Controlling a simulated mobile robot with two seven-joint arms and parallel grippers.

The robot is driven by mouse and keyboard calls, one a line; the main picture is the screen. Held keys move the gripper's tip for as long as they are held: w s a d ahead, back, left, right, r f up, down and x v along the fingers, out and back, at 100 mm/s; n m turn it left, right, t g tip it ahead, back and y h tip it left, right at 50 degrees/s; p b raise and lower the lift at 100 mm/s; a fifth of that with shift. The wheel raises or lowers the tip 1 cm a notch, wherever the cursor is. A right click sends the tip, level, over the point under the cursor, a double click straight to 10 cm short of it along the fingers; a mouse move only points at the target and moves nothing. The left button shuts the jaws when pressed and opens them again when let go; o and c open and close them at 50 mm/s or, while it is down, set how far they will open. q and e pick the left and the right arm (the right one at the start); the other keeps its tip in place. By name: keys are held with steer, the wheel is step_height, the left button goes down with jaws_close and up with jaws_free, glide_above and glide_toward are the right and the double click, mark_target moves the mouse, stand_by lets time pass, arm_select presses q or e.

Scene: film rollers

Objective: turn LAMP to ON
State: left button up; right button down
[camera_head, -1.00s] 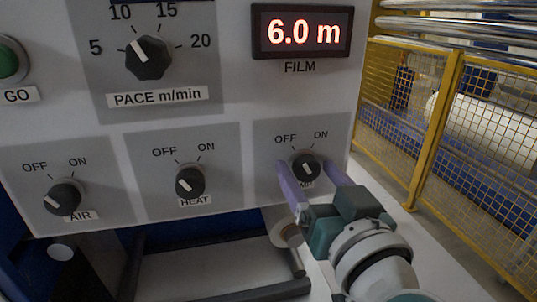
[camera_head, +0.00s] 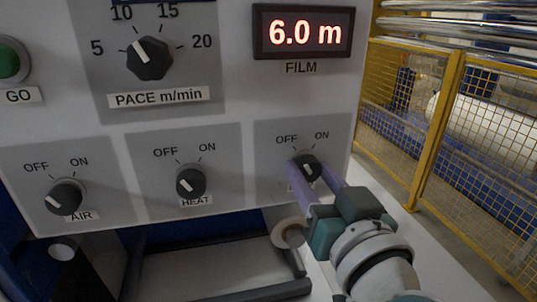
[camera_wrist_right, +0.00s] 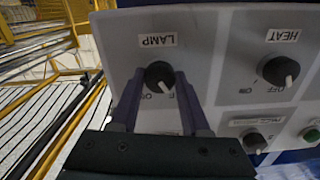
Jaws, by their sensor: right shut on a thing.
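The LAMP knob (camera_head: 306,168) is a round black knob with a pale pointer line, on a grey plate at the lower right of the panel. Its OFF mark (camera_head: 287,140) is upper left and its ON mark (camera_head: 321,135) upper right. My right gripper (camera_head: 318,173) is shut on the knob, its purple fingers on either side and partly covering the label. In the right wrist view the panel is upside down; the knob (camera_wrist_right: 159,75) sits between the fingertips, its pointer toward the OFF side. My left gripper is not in view.
The HEAT knob (camera_head: 190,182) and AIR knob (camera_head: 65,197) are to the left, with the PACE knob (camera_head: 149,58) above. The FILM display (camera_head: 303,32) reads 6.0 m. A yellow mesh fence (camera_head: 485,125) stands at right; a roll (camera_head: 288,232) is below the panel.

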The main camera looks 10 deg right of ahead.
steer(key=m, duration=0.5)
steer(key=shift+m, duration=0.3)
steer(key=m, duration=0.4)
steer(key=shift+b, duration=0.3)
steer(key=shift+m, duration=1.3)
steer(key=shift+c, duration=1.9)
jaws_free()
